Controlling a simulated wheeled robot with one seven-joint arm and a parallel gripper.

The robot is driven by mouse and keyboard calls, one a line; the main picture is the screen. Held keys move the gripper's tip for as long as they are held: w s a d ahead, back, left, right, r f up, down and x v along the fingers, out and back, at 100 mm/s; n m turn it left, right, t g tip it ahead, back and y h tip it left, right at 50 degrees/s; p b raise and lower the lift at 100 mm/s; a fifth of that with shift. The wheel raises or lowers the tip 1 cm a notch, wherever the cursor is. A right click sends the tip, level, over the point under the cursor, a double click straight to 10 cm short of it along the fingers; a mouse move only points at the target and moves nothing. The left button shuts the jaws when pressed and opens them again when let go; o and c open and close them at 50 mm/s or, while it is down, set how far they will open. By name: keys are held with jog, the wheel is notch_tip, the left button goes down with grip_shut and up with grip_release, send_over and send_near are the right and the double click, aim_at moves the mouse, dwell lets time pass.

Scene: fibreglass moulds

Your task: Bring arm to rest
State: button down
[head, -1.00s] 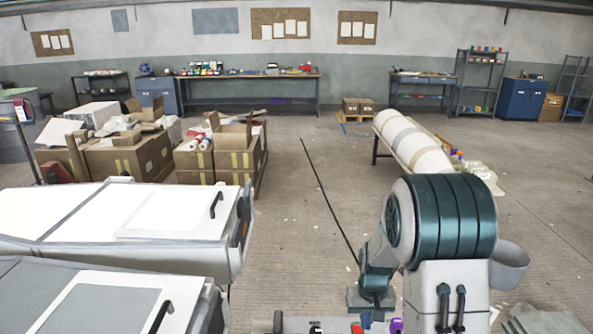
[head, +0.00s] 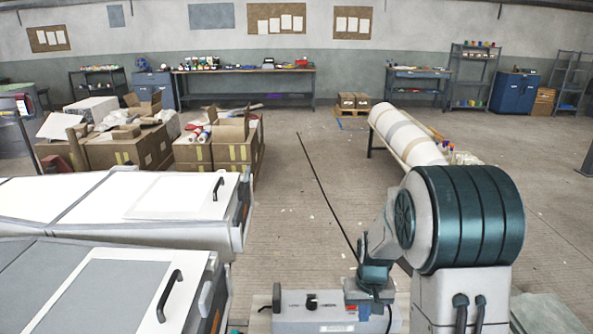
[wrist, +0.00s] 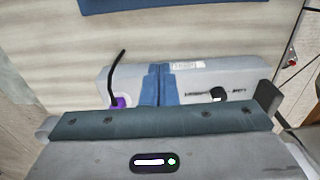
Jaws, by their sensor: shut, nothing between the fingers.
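My gripper (wrist: 160,70) shows in the wrist view as two blue fingers pressed together, with nothing between them. They lie in front of a grey control box (wrist: 205,82) with a black knob and a purple button. In the head view my arm is folded at the lower right, its teal joint large in front. My gripper (head: 364,312) points down there, over the right part of the same grey box (head: 305,325). I cannot tell whether the fingers touch the box.
Two white-topped moulds or carts (head: 215,228) with black handles stand close at the left. Cardboard boxes (head: 118,152) are behind them. A large white roll (head: 405,135) lies on a stand at the right. The middle floor (head: 290,200) is clear apart from a dark line.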

jog(key=s+a+r+t, duration=0.1)
jog(key=s+r+t, duration=0.1)
jog(key=s+r, duration=1.4)
jog(key=s, duration=0.4)
jog(key=shift+a+t, duration=0.35)
jog(key=shift+t, duration=0.05)
